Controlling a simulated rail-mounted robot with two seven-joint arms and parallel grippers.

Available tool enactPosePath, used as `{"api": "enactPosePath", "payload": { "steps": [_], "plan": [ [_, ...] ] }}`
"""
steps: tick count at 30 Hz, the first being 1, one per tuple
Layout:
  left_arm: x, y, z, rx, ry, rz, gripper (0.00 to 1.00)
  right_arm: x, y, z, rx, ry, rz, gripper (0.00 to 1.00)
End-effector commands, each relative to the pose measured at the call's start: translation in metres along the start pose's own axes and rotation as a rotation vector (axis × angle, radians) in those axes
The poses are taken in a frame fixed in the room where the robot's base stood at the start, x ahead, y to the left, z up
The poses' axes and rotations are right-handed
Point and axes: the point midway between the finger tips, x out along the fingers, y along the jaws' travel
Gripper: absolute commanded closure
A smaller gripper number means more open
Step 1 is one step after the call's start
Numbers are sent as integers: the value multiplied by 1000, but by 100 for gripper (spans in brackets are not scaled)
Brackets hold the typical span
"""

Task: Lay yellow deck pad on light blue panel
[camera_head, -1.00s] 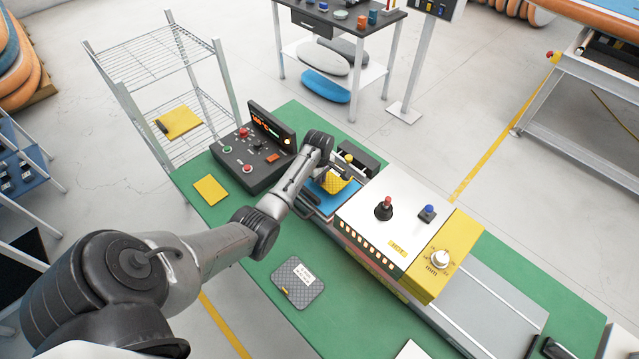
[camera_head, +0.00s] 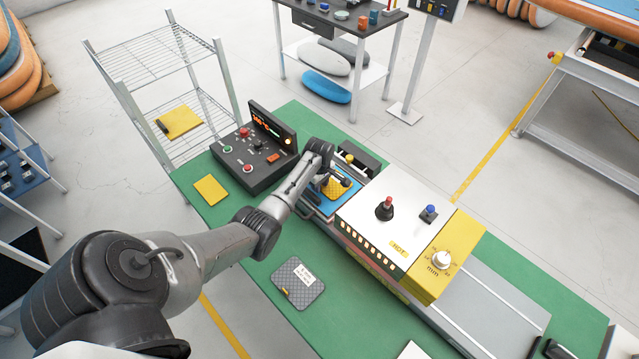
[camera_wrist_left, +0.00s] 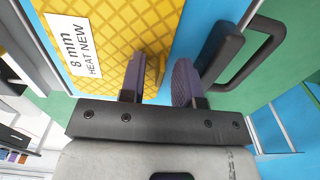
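The yellow deck pad (camera_head: 335,189) lies about flat on the light blue panel (camera_head: 318,203), beside the white machine. In the left wrist view the pad (camera_wrist_left: 105,45) shows a diamond pattern and a white label reading "8 mm HEAT NEW", with the blue panel (camera_wrist_left: 198,30) along its right edge. My left gripper (camera_head: 342,183) is low over the pad. In the wrist view its fingers (camera_wrist_left: 160,82) stand apart, with a small yellow tab between them and a gap beside the right finger. My right gripper is not in view.
A white and yellow machine marked HOT (camera_head: 395,240) stands right of the panel. A control box (camera_head: 252,160) is behind left. A grey pad (camera_head: 299,284) and a yellow piece (camera_head: 211,188) lie on the green table (camera_head: 255,300). A black handle (camera_wrist_left: 240,50) is near the fingers.

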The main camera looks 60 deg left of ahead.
Motion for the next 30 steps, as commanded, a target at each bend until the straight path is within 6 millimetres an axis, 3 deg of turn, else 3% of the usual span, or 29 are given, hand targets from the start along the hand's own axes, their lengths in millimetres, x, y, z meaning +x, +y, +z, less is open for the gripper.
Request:
{"api": "enactPosePath", "payload": {
  "steps": [11,24,30],
  "plan": [
    [-10,0,0,0,1,2,69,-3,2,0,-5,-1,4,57],
    [-87,1,0,0,0,3,69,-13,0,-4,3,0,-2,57],
    [-111,1,0,0,0,1,69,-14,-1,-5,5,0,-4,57]
  ]
}}
